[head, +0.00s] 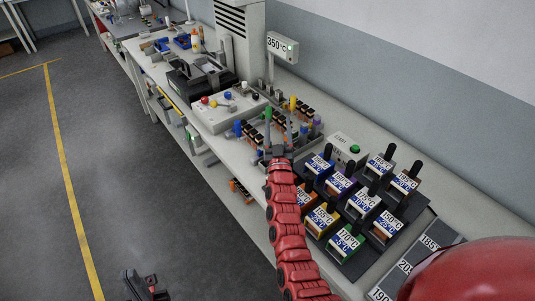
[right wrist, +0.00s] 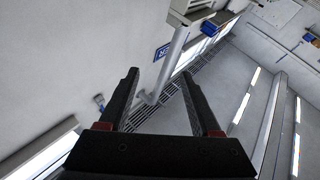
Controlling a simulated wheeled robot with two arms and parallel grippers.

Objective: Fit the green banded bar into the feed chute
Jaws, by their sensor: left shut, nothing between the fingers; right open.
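A small upright green piece (head: 268,114) stands among several coloured pieces at the middle of the bench in the head view. It is too small to tell whether it is the green banded bar. I cannot make out the feed chute. My right gripper (head: 279,138), at the end of the red arm, is over the bench just in front of these pieces. In the right wrist view the right gripper (right wrist: 160,100) is open, with nothing between its fingers. My left gripper (head: 145,283) is low at the bottom left, over the floor and away from the bench, shut and empty.
Several labelled blocks with black handles (head: 362,204) stand right of my right arm. A START box (head: 347,148) is behind them. A white button box (head: 228,108) and a 350°C sign (head: 282,48) are farther back. The floor (head: 150,180) on the left is clear.

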